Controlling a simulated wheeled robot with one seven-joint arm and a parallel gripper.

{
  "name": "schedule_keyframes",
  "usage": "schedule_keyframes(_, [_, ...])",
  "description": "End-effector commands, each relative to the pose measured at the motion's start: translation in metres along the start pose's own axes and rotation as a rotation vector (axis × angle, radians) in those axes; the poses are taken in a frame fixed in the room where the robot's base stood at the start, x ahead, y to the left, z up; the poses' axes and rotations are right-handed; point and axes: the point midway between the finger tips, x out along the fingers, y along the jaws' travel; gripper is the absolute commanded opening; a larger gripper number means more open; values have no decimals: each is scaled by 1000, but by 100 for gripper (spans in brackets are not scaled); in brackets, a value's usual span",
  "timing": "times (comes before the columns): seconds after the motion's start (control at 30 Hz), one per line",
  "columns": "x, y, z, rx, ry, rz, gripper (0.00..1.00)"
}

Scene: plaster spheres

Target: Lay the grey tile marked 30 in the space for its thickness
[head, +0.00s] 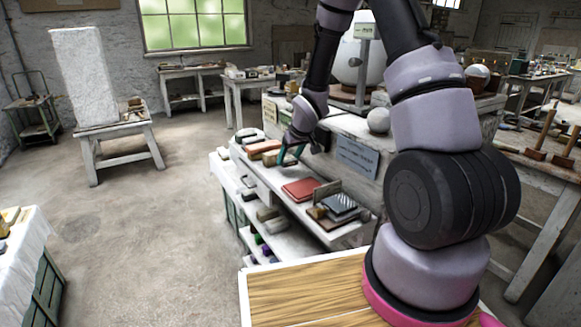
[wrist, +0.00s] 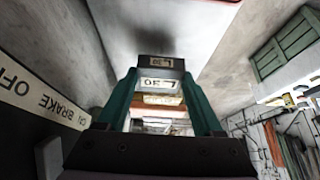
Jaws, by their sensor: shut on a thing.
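My gripper (wrist: 160,75) shows its two teal fingers in the wrist view, shut on a dark grey tile (wrist: 161,73) between the tips. The tile carries a small tan label that I cannot read with certainty. A pale plate (wrist: 158,84) with an upside-down 30 appears right against it; I cannot tell whether it belongs to the tile. In the head view my gripper (head: 291,155) is over the pale shelf top, beside the orange-brown blocks (head: 264,147). The tile is not clear there. The space for it cannot be made out.
A red tile (head: 301,189) and a dark striped block (head: 340,203) lie nearer on the bench. A sign (head: 357,157) stands on the bench's raised back. A brake sign (wrist: 40,105) is close on the left in the wrist view. Open floor (head: 150,220) lies left.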

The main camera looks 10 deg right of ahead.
Motion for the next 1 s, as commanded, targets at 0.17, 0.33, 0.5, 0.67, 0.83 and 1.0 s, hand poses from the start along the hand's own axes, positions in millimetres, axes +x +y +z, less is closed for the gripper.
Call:
schedule_keyframes(0.17, [24,-1,15,-1,-4,-1,0])
schedule_keyframes(0.33, [31,4,18,1,0,1,0])
schedule_keyframes(0.5, [31,4,18,1,0,1,0])
schedule_keyframes(0.67, [34,4,20,1,-2,0,72])
schedule_keyframes(0.83, [33,4,20,1,-1,0,98])
schedule_keyframes(1.0, [33,4,20,1,-2,0,98])
